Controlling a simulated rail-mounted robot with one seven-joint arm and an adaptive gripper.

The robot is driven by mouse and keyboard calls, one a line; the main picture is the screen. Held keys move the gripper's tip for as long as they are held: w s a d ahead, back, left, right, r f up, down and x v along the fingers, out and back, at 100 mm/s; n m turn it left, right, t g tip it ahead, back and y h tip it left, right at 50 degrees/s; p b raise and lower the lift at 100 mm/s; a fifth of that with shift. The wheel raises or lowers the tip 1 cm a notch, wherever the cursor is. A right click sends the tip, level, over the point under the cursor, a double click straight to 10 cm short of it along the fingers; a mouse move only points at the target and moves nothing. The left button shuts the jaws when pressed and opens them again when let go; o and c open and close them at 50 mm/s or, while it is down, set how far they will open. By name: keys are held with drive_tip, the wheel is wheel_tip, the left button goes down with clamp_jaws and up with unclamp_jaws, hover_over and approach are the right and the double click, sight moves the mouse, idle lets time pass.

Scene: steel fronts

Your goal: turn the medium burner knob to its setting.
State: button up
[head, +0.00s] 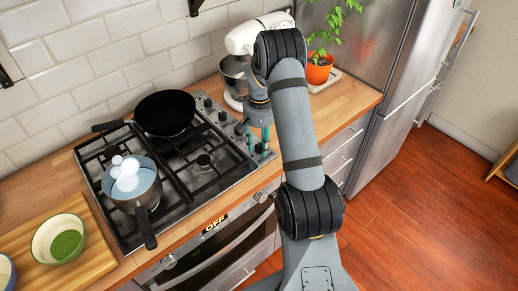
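The gas hob (128,236) is set in the wooden counter. A row of dark knobs runs along its right side, with one knob (222,116) near the middle and another (208,103) farther back. I cannot tell which knob belongs to the medium burner. My gripper (258,140) points down over the front end of this row. Its two teal fingertips are apart, with a gap between them. A dark knob (259,148) shows at the fingertips; whether they touch it is too small to tell. My gripper and arm partly hide that end of the row.
A black pan (165,112) and a steel pot (146,188) with white round items stand on the hob. A mixer (236,76) and a potted plant (319,70) stand behind my arm. The oven front (215,258) has a display reading OFF. A bowl (45,240) sits at left.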

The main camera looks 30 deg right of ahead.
sight(259, 146)
drive_tip(key=c, duration=0.6)
drive_tip(key=shift+f+b, duration=0.3)
drive_tip(key=n, duration=1.7)
drive_tip(key=shift+n, duration=0.4)
drive_tip(key=o, duration=1)
wheel_tip(259, 146, up, 7)
drive_tip(key=p, duration=0.6)
drive_tip(key=shift+r, duration=0.15)
